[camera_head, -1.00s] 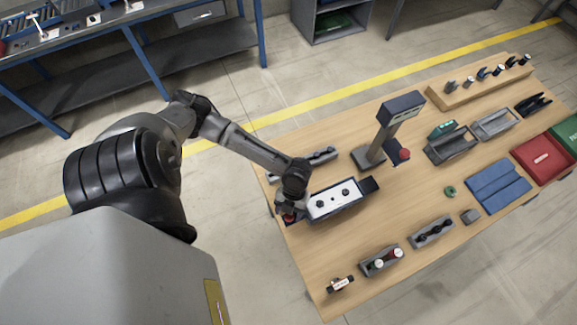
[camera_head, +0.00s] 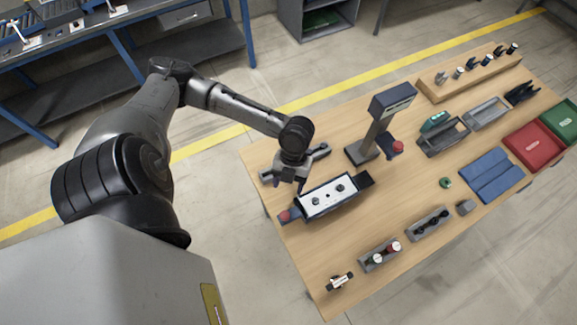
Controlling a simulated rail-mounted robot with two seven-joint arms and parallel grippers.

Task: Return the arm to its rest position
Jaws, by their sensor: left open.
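My left arm (camera_head: 235,105) comes in from the left and reaches over the near left part of the wooden table (camera_head: 310,245). My left gripper (camera_head: 286,185) points down, open, with nothing seen between its fingers. It is above the table, just behind and left of a dark fixture with a white top plate (camera_head: 318,203) and two black knobs. A red button (camera_head: 284,216) at the fixture's left end is clear of the gripper. My right gripper is not in view.
A post with a display (camera_head: 392,98) stands behind the fixture, a red button (camera_head: 397,147) at its base. Small holders (camera_head: 380,257) line the front. A blue mat (camera_head: 490,176), red bin (camera_head: 534,146) and green bin (camera_head: 563,121) are at right. The table's middle is mostly clear.

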